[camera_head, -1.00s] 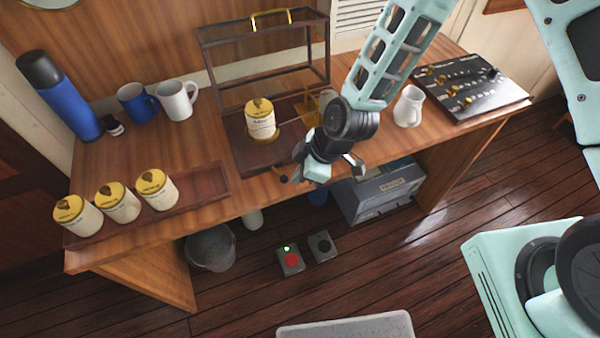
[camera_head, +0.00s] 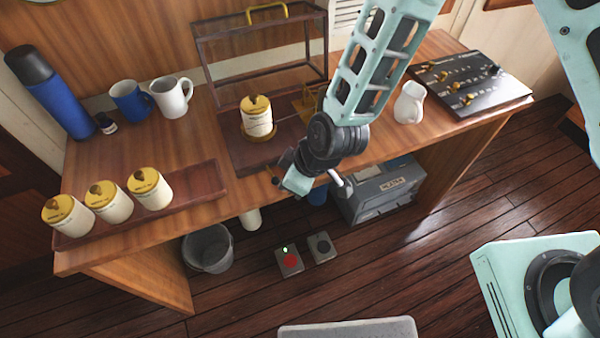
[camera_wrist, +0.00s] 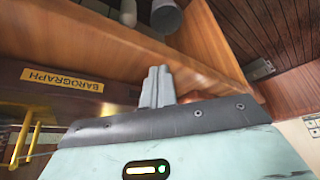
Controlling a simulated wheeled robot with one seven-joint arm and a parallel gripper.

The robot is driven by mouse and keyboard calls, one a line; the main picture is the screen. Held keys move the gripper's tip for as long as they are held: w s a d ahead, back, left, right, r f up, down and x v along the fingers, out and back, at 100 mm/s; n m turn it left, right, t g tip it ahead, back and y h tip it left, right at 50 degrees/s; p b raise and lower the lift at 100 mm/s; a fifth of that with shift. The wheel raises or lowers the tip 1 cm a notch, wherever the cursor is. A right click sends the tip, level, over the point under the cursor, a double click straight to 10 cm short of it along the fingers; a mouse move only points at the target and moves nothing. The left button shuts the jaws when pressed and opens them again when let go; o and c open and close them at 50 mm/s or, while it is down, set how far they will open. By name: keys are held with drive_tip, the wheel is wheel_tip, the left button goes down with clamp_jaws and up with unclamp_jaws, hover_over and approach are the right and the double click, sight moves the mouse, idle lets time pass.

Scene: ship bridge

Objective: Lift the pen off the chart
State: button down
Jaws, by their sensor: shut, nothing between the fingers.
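The barograph's drum (camera_head: 257,117), cream with a yellow top, stands on a dark wooden base (camera_head: 255,153) on the desk. The chart would be the paper around it, but its markings are too small to read. I cannot make out the pen; my arm covers part of the area right of the drum. A brass part (camera_head: 311,98) shows beside my arm. My gripper (camera_head: 296,184) is in front of the base, near the desk's front edge. In the wrist view its grey fingers (camera_wrist: 158,75) are shut and empty, with the BAROGRAPH plate (camera_wrist: 62,79) to their left.
The glazed case (camera_head: 260,50) stands behind the drum. Several similar tins (camera_head: 150,190) stand on a tray at left. A white jug (camera_head: 410,102) and a control panel (camera_head: 472,84) are at right. A bucket (camera_head: 208,248) and grey case (camera_head: 380,190) are below.

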drive_tip(key=a+m, duration=0.1)
drive_tip(key=s+a+m+t, duration=0.1)
drive_tip(key=m, duration=0.1)
drive_tip(key=shift+s+a+h, duration=0.15)
drive_tip(key=shift+a+h, duration=0.1)
drive_tip(key=shift+h, duration=0.15)
drive_tip(key=shift+a+m, duration=0.2)
drive_tip(key=shift+m, duration=0.2)
drive_tip(key=shift+w+d, duration=0.5)
drive_tip(key=shift+w, duration=0.1)
